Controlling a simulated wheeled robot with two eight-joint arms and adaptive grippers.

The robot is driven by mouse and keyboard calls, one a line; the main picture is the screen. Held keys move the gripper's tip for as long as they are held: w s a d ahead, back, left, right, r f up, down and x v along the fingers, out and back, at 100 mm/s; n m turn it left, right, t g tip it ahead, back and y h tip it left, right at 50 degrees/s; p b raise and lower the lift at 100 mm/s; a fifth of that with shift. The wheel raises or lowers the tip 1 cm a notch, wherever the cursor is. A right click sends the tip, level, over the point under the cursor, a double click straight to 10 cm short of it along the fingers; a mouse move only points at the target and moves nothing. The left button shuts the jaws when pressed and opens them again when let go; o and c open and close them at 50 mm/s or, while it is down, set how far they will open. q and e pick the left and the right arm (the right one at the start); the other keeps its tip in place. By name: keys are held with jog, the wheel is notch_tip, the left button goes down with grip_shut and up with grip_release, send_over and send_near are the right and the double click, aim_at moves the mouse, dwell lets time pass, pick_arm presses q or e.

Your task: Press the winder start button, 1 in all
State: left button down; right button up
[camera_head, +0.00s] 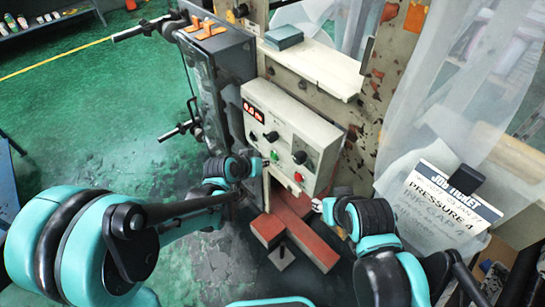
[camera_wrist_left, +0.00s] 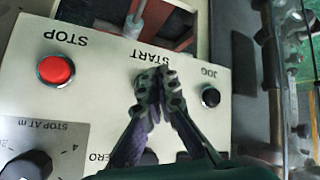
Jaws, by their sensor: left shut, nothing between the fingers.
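The pale control box (camera_head: 310,125) carries a red display, dark knobs, a green button (camera_head: 274,156) and a red button (camera_head: 298,177). In the left wrist view its panel (camera_wrist_left: 105,75) appears upside down, with a START label (camera_wrist_left: 152,55) between the red STOP button (camera_wrist_left: 55,70) and the black JOG button (camera_wrist_left: 210,97). My left gripper (camera_wrist_left: 160,73) is shut and empty, its tips over the panel just beside the START label. They hide the spot there, and contact cannot be told. In the head view the left gripper (camera_head: 259,163) is near the green button. My right gripper (camera_head: 335,200) is low at right, its fingers unclear.
A dark grey cabinet (camera_head: 225,75) stands left of the control box. A pale ledge (camera_head: 315,68) juts out above it. Red blocks (camera_head: 312,245) lie below. A job ticket (camera_head: 440,208) and clear plastic sheeting are at the right. Green floor is open at the left.

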pick_arm(q)
jog(key=shift+w+d, duration=0.2)
jog(key=shift+d, duration=0.1)
